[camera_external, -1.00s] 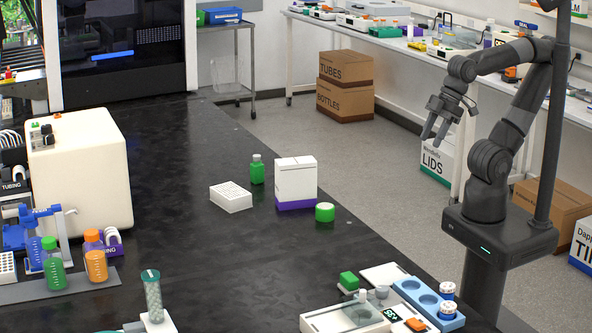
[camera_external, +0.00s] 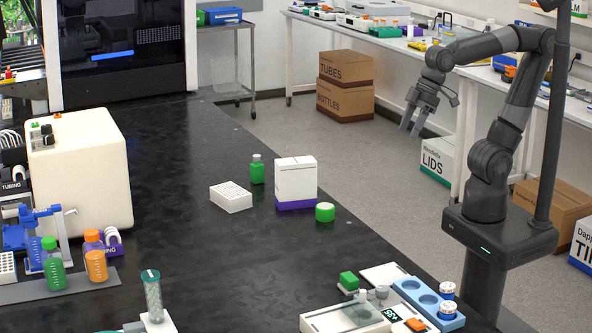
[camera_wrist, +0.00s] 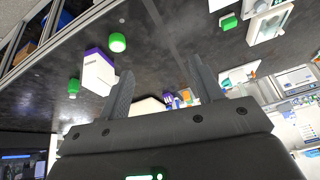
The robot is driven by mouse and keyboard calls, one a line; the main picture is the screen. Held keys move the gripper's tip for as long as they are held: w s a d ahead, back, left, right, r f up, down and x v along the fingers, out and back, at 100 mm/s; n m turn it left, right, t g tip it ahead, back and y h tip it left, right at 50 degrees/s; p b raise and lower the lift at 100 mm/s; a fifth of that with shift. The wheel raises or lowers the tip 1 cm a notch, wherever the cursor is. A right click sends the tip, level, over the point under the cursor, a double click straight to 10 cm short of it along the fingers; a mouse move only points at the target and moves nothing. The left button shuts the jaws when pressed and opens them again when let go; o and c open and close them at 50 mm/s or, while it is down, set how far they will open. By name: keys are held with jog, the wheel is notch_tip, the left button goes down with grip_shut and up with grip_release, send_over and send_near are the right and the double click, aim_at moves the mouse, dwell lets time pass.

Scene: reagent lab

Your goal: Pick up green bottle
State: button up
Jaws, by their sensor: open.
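A small green bottle (camera_external: 257,169) stands upright on the black bench, behind and left of a white and purple box. In the wrist view the green bottle (camera_wrist: 74,87) is at the left, beside that box. My gripper (camera_external: 410,132) is open and empty, over the floor to the right of the bench and well apart from the bottle. Its two fingers (camera_wrist: 160,85) show in the wrist view with nothing between them. Another bottle with green liquid (camera_external: 54,270) stands at the far left of the bench, next to an orange one (camera_external: 96,262).
The white and purple box (camera_external: 296,180) stands between my arm's side and the green bottle. The bench behind the bottle is clear.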

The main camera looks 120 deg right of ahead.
jog(key=w+d+m, duration=0.4)
jog(key=w+d, duration=0.5)
jog(key=w, duration=0.1)
jog(key=m+g+h, duration=0.4)
jog(key=m+g, duration=0.1)
jog(key=m, duration=0.5)
send_near(259, 162)
jog(key=f, duration=0.1)
jog(key=shift+s+d+f+h, duration=0.1)
jog(key=shift+d+f+h, duration=0.2)
jog(key=shift+d+f, duration=0.35)
jog(key=x, duration=1)
jog(key=shift+w+a+f, duration=0.2)
jog(key=shift+f, duration=0.1)
jog(key=shift+c, duration=0.2)
jog(key=c, duration=1.1)
